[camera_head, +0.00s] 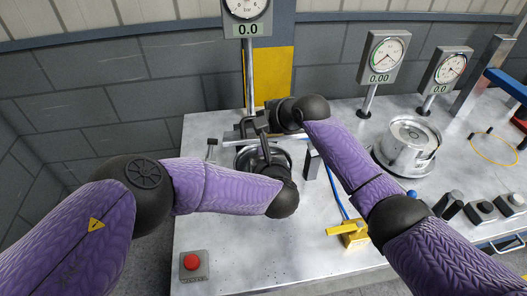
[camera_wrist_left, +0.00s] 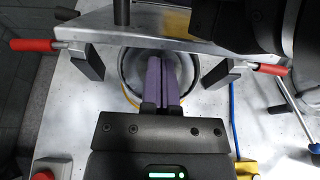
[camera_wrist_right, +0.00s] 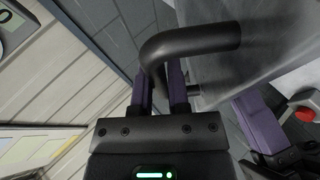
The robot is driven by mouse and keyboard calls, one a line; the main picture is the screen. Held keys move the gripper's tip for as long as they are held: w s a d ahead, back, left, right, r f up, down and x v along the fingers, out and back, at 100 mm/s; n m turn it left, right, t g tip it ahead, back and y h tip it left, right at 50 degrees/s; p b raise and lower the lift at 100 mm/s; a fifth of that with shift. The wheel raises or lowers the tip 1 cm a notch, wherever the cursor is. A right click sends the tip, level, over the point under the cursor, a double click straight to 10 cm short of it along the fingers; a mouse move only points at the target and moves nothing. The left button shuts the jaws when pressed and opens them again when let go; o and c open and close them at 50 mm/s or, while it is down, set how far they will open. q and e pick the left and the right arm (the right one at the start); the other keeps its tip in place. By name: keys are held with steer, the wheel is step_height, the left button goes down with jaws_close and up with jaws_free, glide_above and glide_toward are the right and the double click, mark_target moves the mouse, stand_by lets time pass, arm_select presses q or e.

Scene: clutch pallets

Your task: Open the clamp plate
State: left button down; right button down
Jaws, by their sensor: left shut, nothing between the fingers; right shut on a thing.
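The clamp plate (camera_wrist_left: 150,30) is a grey metal plate that crosses the top of the left wrist view. The round pot (camera_wrist_left: 131,68) shows below its near edge, partly uncovered; I cannot tell how far the plate is tilted. My right gripper (camera_wrist_right: 172,80) is shut on a bent black handle (camera_wrist_right: 195,40) beside the plate's grey face. My left gripper (camera_wrist_left: 163,62) is shut and empty, its fingers in front of the pot. In the head view my arms and grippers hide much of the plate and pot.
Red-handled clamps stand at the left (camera_wrist_left: 35,45) and right (camera_wrist_left: 270,69) of the pot. A red button box (camera_head: 193,262) sits at the front left of the table and a yellow valve (camera_head: 350,233) at front middle. A round metal housing (camera_head: 408,145) stands to the right.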

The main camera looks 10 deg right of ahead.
stand_by(0.3)
arm_select(q)
steer(key=shift+w+r+g, duration=0.55)
steer(key=shift+r+g, duration=0.15)
steer(key=shift+r, duration=0.05)
arm_select(e)
steer(key=shift+f, duration=0.1)
arm_select(q)
steer(key=shift+a, duration=0.1)
arm_select(e)
steer(key=c, duration=0.6)
jaws_free()
arm_select(q)
steer(key=shift+s, duration=0.1)
